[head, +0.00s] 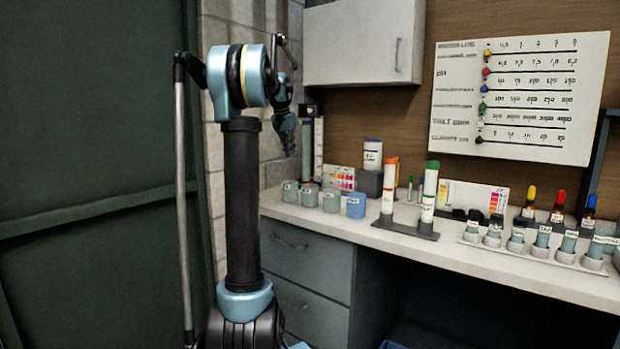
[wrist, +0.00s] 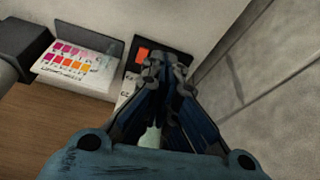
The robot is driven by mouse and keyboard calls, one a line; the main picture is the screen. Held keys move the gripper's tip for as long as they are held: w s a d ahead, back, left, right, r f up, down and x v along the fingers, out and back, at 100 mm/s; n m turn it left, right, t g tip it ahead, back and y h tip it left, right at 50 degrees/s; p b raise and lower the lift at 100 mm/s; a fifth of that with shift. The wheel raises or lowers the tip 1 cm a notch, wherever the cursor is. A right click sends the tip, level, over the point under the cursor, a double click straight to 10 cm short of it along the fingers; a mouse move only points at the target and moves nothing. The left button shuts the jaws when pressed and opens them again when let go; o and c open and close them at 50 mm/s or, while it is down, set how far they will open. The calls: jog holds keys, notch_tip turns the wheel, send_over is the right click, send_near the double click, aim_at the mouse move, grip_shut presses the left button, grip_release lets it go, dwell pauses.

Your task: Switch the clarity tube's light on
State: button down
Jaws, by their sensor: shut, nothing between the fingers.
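The clarity tube (head: 306,150) stands upright at the left end of the counter, with a black block at its top and a pale scale strip beside it. My gripper (head: 291,152) points down just left of the tube in the head view and partly covers it. In the wrist view my gripper (wrist: 167,60) is shut and empty. A bright orange patch (wrist: 141,56) on a dark part lies just left of the fingertips; it may be the light switch. I cannot tell whether the fingers touch it or whether the light is lit.
Several labelled cups (head: 331,200) stand on the counter (head: 350,228) close to the tube. A colour chart (head: 341,178) stands behind them; it also shows in the wrist view (wrist: 72,62). A wall cabinet (head: 362,42) hangs above. A block wall (head: 235,165) bounds the left.

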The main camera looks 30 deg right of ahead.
jog(key=w+d+m, duration=0.2)
jog(key=d, duration=0.7)
jog(key=x, duration=1.3)
jog(key=shift+s+f, duration=0.1)
jog(key=shift+f, duration=0.2)
jog(key=shift+d+f+g+y, duration=0.5)
jog(key=shift+f+g+y, duration=0.15)
jog(key=shift+y, duration=0.35)
jog(key=shift+a, duration=0.1)
